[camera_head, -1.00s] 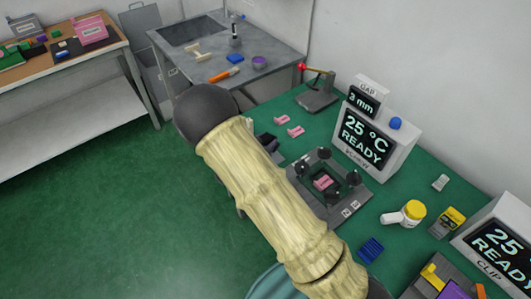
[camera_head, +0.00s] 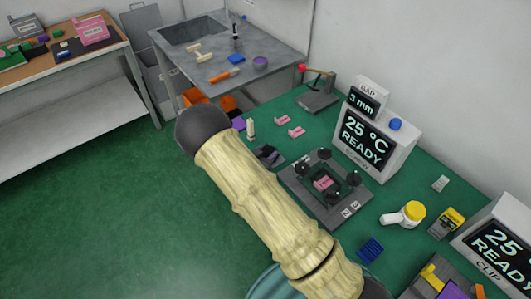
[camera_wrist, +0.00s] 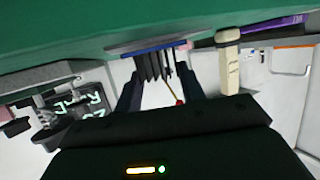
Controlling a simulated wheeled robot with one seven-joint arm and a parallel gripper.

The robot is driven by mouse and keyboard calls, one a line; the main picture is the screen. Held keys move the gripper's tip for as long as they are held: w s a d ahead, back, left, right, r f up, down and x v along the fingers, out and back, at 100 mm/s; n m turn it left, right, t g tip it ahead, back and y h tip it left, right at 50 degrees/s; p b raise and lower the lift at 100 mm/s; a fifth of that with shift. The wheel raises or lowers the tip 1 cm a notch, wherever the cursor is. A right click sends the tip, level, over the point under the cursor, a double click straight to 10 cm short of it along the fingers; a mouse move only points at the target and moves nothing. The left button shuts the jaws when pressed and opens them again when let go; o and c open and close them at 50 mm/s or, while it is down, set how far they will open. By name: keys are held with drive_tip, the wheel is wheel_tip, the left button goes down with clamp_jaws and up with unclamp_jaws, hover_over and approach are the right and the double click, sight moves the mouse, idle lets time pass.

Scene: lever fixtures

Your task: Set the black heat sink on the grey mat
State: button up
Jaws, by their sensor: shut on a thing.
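In the wrist view, my gripper (camera_wrist: 160,92) is shut on the black heat sink (camera_wrist: 152,65). Its fins show between the two fingers, and a blue strip runs along its base. This view is upside down, with the green bench top above. A thin greyish band lies right at the base; I cannot tell whether the heat sink touches it. In the head view the grey mat (camera_head: 262,150) lies left of the lever fixture, with dark shapes over it partly behind my arm.
A grey fixture (camera_head: 335,208) with black knobs holds a pink part beside the mat. A cream post (camera_head: 250,128) stands close by; it also shows in the wrist view (camera_wrist: 229,65). Pink pieces (camera_head: 296,132) and a display box (camera_head: 375,140) are behind.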

drive_tip(key=shift+f, duration=0.15)
drive_tip(key=o, duration=1)
drive_tip(key=shift+s+a+r, duration=0.1)
drive_tip(key=shift+r, duration=0.1)
drive_tip(key=b+v, duration=0.1)
drive_tip(key=v, duration=1)
drive_tip(key=shift+s+a+r, duration=0.1)
drive_tip(key=shift+s+r, duration=0.05)
drive_tip(key=shift+s, duration=0.15)
